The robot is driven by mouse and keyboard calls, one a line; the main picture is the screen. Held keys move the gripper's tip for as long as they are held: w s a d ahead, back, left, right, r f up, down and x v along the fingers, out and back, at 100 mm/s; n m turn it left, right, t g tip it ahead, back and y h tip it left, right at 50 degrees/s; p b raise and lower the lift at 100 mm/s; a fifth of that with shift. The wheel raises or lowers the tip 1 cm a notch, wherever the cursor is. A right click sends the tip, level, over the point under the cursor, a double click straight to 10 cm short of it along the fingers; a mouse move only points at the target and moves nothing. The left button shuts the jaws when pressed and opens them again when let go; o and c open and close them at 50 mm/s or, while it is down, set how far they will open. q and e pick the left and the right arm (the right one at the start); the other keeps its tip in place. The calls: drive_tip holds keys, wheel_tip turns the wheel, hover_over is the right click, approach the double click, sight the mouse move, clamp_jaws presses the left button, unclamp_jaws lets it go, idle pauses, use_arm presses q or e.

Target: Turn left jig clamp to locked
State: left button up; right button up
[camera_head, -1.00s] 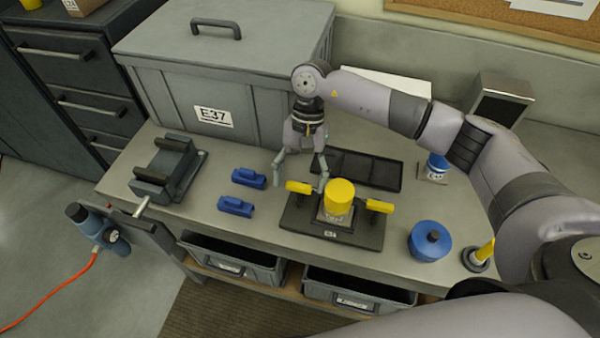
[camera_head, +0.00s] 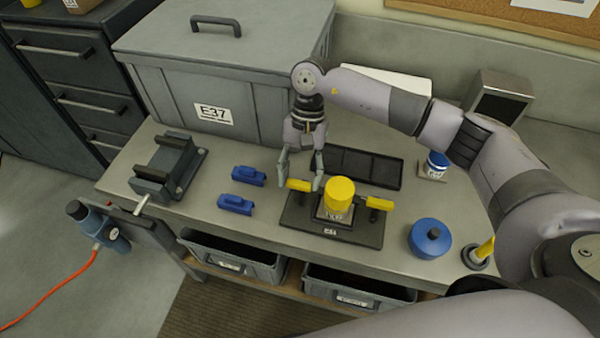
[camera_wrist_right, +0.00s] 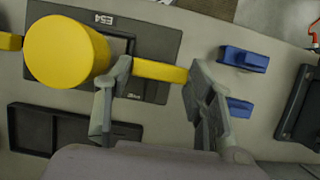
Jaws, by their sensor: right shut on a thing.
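The left jig clamp is a yellow bar (camera_head: 299,185) on the left side of a dark jig plate (camera_head: 350,235). It also shows in the right wrist view (camera_wrist_right: 160,71). A yellow cylinder (camera_head: 340,192) stands in the middle of the plate. A second yellow clamp (camera_head: 379,204) is on the plate's right side. My right gripper (camera_head: 301,184) is shut on the left clamp, with a finger on either side of it; the wrist view shows both fingers (camera_wrist_right: 158,78) at the bar. My left gripper is not in view.
Two blue clamp-like blocks (camera_head: 248,176) lie left of the plate. A dark tray (camera_head: 365,168) lies behind it. A vise (camera_head: 168,168) and a grey bin (camera_head: 215,75) take up the left and back.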

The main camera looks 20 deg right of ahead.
drive_tip(key=shift+f+m+b, duration=0.15)
drive_tip(key=shift+m+b, duration=0.15)
drive_tip(key=shift+b, duration=0.3)
drive_tip(key=m+t+b, duration=0.1)
drive_tip(key=m+b, duration=0.3)
drive_tip(key=b, duration=0.1)
drive_tip(key=m+t+y+b, duration=0.1)
drive_tip(key=m+t+b, duration=0.1)
drive_tip(key=m+b, duration=0.2)
drive_tip(key=s+m+t+y+b, duration=0.1)
drive_tip(key=m+b, duration=0.3)
drive_tip(key=b, duration=0.3)
drive_tip(key=shift+d+f+m+t, duration=0.1)
drive_tip(key=shift+d+m+t, duration=0.1)
drive_tip(key=shift+m+t, duration=0.1)
drive_tip(key=shift+s+a+r+m+t+h+b, duration=0.15)
drive_tip(key=shift+m+t+b, duration=0.3)
drive_tip(key=shift+m+b, duration=0.7)
drive_tip(key=shift+w+d+r+m+t+h+b, duration=0.1)
drive_tip(key=shift+m+t+h+b, duration=0.25)
drive_tip(key=shift+m+b, duration=0.75)
drive_tip(key=shift+s, duration=0.1)
drive_tip(key=shift+r+m, duration=0.1)
drive_tip(key=shift+m, duration=0.15)
drive_tip(key=o, duration=1.2)
drive_tip(key=shift+c, duration=0.2)
